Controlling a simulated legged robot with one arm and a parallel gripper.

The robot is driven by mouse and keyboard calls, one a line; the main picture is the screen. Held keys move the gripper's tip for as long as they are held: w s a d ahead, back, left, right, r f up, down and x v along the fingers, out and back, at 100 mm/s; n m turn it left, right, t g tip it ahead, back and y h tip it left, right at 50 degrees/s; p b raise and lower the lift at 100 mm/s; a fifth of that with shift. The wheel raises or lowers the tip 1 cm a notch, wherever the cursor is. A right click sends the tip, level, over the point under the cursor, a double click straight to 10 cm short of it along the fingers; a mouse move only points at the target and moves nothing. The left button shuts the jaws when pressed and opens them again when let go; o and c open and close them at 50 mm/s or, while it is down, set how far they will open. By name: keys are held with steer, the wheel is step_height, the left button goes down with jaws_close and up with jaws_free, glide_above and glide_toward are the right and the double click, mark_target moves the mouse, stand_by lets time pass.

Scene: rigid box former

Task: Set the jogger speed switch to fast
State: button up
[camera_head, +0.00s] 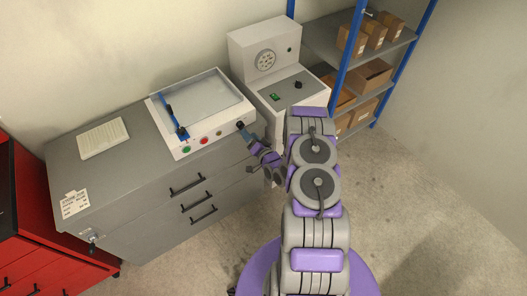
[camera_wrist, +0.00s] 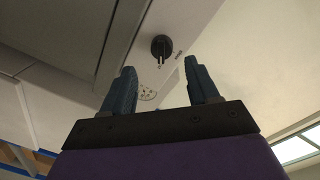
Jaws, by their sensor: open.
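A white machine (camera_head: 214,143) with a glass-topped tray stands on a grey cabinet. Its front panel has a green button, red buttons and a black knob (camera_head: 240,125) at the right end. In the wrist view a round black knob (camera_wrist: 161,46) with a pointer sits on a pale panel, small marks beside it. My gripper (camera_head: 246,135) is open and empty, close in front of the panel's right end. In the wrist view its two fingers (camera_wrist: 160,78) are apart, with the knob beyond and between their tips. The knob's label is too small to read.
A blue-posted shelf (camera_head: 333,65) with cardboard boxes is at the right. A red cabinet (camera_head: 35,210) is at the left. The floor at right is clear.

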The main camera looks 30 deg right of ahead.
steer(key=s, duration=1.2)
steer(key=shift+r+p, duration=0.3)
steer(key=shift+p, duration=0.05)
steer(key=shift+w+d, duration=0.1)
steer(key=shift+w, duration=0.05)
steer(key=w+d+r+n+g, duration=0.3)
steer(key=w+r+n+g, duration=0.1)
steer(key=r+n+g, duration=0.3)
steer(key=s+a+r+g+h+b, duration=0.1)
steer(key=s+a+r+g, duration=0.15)
steer(key=r, duration=0.25)
steer(key=s+a+r+g+h, duration=0.1)
steer(key=s+r+g+h, duration=0.1)
steer(key=s+r+g, duration=0.3)
steer(key=s+a+r+n+g+y, duration=0.1)
steer(key=s+a+r, duration=0.4)
steer(key=s, duration=0.4)
steer(key=s+a+r+n+g+y, duration=0.1)
steer(key=s+a+r+g, duration=0.1)
steer(key=s+a+r, duration=0.4)
steer(key=s+a+r+n+g+y+b, duration=0.1)
steer(key=s+a+r, duration=0.4)
steer(key=s, duration=0.9)
steer(key=a, duration=0.3)
steer(key=shift+a+r+g, duration=0.15)
steer(key=shift+a+g, duration=0.05)
steer(key=shift+g, duration=0.15)
